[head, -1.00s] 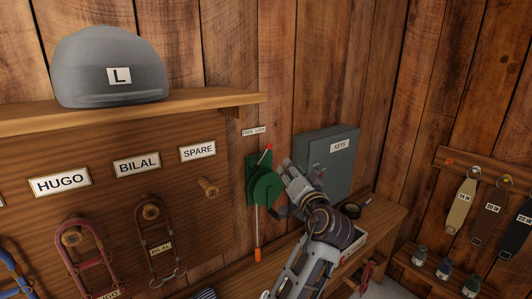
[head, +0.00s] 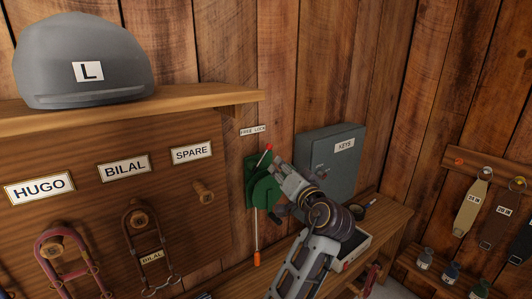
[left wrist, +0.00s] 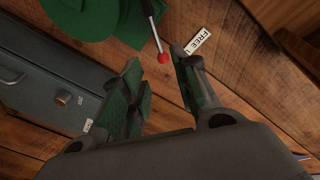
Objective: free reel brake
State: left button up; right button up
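The green reel (head: 264,192) is on a green plate on the plank wall. Its brake lever has a red knob (head: 269,147) and leans to the right, toward the LOCK end of the FREE LOCK label (head: 253,131). My left gripper (head: 277,171) is just below and right of the knob, overlapping part of the reel. In the left wrist view my left gripper (left wrist: 160,75) is open, and the red knob (left wrist: 163,58) shows between the fingertips, nearer the right finger. Whether they touch is not clear. My right gripper is not in view.
A grey KEYS box (head: 332,160) stands right of the reel, close behind my left arm. A wooden bench (head: 388,225) runs below it. A cord with an orange end (head: 257,259) hangs under the reel. A shelf (head: 150,112) with a grey helmet (head: 82,60) is at left.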

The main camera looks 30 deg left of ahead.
aim_at(266, 153)
pick_arm(q)
jog(key=p+x, duration=0.4)
jog(key=x, duration=0.8)
jog(key=shift+r, duration=0.1)
jog(key=shift+w+a, duration=0.4)
jog(key=shift+a, duration=0.1)
jog(key=shift+w+a, duration=0.2)
jog(key=shift+a, duration=0.05)
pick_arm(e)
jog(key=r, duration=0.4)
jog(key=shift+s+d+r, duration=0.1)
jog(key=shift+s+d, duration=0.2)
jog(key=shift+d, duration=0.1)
pick_arm(q)
grip_shut()
